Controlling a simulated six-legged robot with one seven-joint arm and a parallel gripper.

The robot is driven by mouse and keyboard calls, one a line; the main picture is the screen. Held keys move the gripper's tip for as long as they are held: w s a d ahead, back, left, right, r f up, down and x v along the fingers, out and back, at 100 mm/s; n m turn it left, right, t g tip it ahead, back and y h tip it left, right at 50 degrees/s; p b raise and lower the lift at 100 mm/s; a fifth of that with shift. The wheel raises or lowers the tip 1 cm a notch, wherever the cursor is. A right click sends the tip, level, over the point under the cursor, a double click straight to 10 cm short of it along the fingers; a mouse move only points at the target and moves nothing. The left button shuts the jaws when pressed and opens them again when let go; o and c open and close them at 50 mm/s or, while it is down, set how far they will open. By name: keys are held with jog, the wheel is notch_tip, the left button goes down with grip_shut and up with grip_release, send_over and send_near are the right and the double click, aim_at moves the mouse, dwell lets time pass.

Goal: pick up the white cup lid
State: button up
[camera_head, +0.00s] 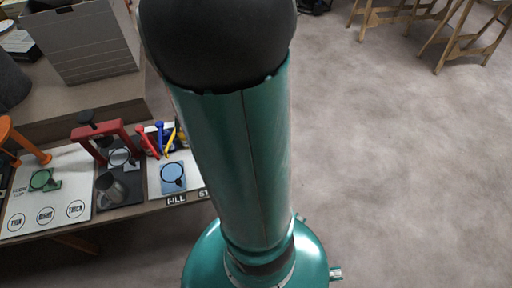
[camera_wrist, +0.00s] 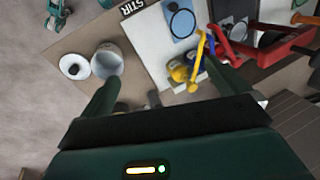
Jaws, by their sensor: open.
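A small round white piece with a dark centre, which looks like the white cup lid (camera_wrist: 74,66), lies on the brown bench top at the left of the wrist view. It is beside a white round cup or pot (camera_wrist: 107,60); I cannot tell whether they touch. My gripper (camera_wrist: 165,76) has its two green fingers wide apart, with nothing held between them. The lid is to the left of the left finger, outside the jaws. In the head view my arm covers that part of the bench, and neither lid nor gripper shows.
A white board with a blue pad (camera_head: 173,177) lies on the bench. Red, blue and yellow-handled tools and a red frame (camera_head: 103,138) stand near it, beside a grey mug (camera_head: 113,189). A grey box (camera_head: 82,40) stands behind. Open floor (camera_head: 400,170) lies right.

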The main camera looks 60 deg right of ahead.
jog(key=s+d+f+m+g+h, duration=0.25)
jog(key=s+d+f+m, duration=0.45)
jog(key=s+d+f, duration=0.75)
jog(key=shift+y, duration=0.45)
jog(key=f, duration=1.2)
jog(key=shift+s+d+f, duration=0.3)
jog(key=shift+d+f, duration=0.05)
jog(key=c, duration=0.8)
